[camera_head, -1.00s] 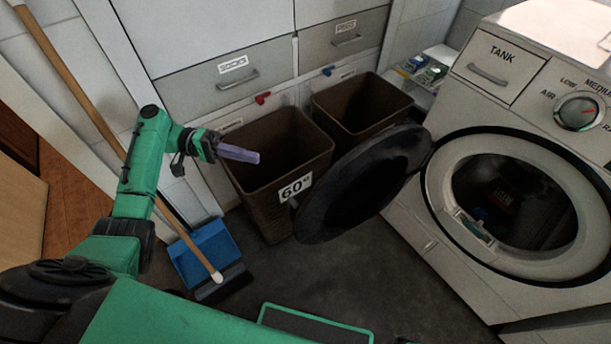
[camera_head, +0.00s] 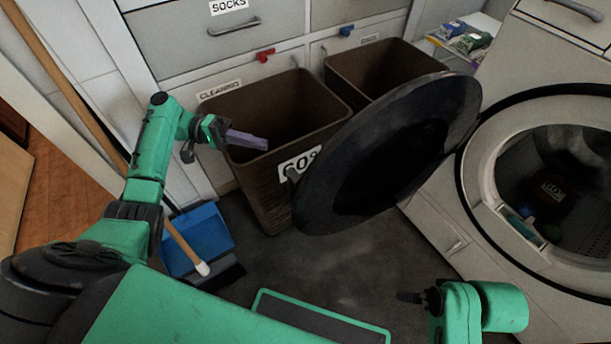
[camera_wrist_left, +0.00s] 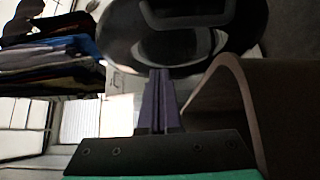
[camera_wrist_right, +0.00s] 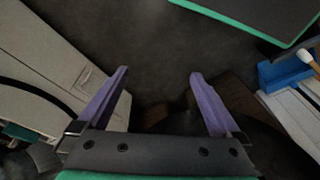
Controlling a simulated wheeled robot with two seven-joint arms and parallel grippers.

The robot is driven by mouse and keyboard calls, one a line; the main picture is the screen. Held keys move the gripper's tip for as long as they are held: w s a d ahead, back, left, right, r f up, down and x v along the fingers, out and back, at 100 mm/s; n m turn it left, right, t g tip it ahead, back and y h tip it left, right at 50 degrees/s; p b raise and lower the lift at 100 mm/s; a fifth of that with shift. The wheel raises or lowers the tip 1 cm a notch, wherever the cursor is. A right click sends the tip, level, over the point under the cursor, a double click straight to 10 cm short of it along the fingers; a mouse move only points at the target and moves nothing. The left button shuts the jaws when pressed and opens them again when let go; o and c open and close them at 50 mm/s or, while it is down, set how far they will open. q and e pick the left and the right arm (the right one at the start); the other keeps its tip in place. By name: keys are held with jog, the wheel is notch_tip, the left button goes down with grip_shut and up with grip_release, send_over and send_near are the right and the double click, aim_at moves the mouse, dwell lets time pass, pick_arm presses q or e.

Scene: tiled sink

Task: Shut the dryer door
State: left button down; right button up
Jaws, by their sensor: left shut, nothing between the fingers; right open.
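The dryer door (camera_head: 468,112) is a round dark door with a black rim, standing wide open to the left of the dryer (camera_head: 430,215). The dryer's round opening (camera_head: 560,185) shows a few items inside. My left gripper (camera_head: 262,143) is shut and empty, over the front brown bin, left of the door and apart from it. In the left wrist view its purple fingers (camera_wrist_left: 158,85) are together, with the dark door (camera_wrist_left: 125,40) beyond. My right gripper (camera_head: 408,297) is low in front of the dryer; in the right wrist view its fingers (camera_wrist_right: 158,85) are apart and empty.
Two brown bins (camera_head: 262,190) (camera_head: 345,72) stand behind and left of the door, the front one close to it. A blue dustpan (camera_head: 205,235) and a broom handle (camera_head: 190,245) are at lower left. Dark floor (camera_head: 300,265) lies clear below the door.

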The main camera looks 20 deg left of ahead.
pick_arm(q)
jog(key=s+d+p, duration=0.1)
jog(key=s+d, duration=0.1)
jog(key=d, duration=1)
jog(key=shift+s+d+r, duration=0.15)
jog(key=shift+s+d, duration=0.2)
jog(key=shift+d, duration=0.05)
pick_arm(e)
jog(key=shift+w+d+f, duration=0.1)
jog(key=shift+w+f, duration=0.05)
jog(key=shift+f, duration=0.5)
jog(key=shift+w+d+f, duration=0.1)
jog(key=shift+f, duration=0.5)
pick_arm(q)
jog(key=shift+d+p, duration=0.1)
jog(key=shift+p, duration=0.2)
